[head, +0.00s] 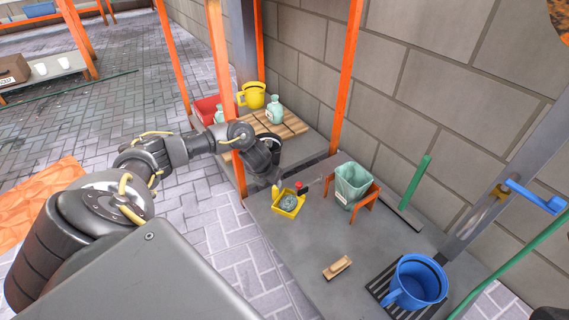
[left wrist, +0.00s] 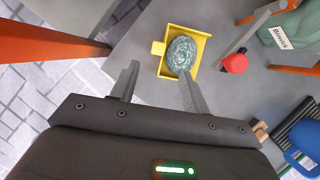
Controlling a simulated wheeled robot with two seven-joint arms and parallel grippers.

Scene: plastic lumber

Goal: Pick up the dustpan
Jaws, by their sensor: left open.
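The dustpan (head: 299,207) is a small yellow square pan lying on the grey shelf. A round mottled grey-green thing (head: 288,202) lies in it. In the left wrist view the yellow pan (left wrist: 168,70) is ahead of the fingers, with a short yellow tab (left wrist: 157,47) on its left side. My left gripper (head: 276,186) reaches down from the left, just behind the pan in the head view. In the left wrist view its two fingers (left wrist: 159,72) are apart with nothing between them. I cannot tell whether a finger touches the pan. My right gripper is not in view.
A red-ended tool (left wrist: 234,64) lies close right of the pan. A green bin (head: 353,182) on an orange stand, a wooden brush (head: 337,267) and a blue bucket (head: 418,283) stand farther right. An orange post (head: 222,70) rises beside my arm. The shelf's front middle is clear.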

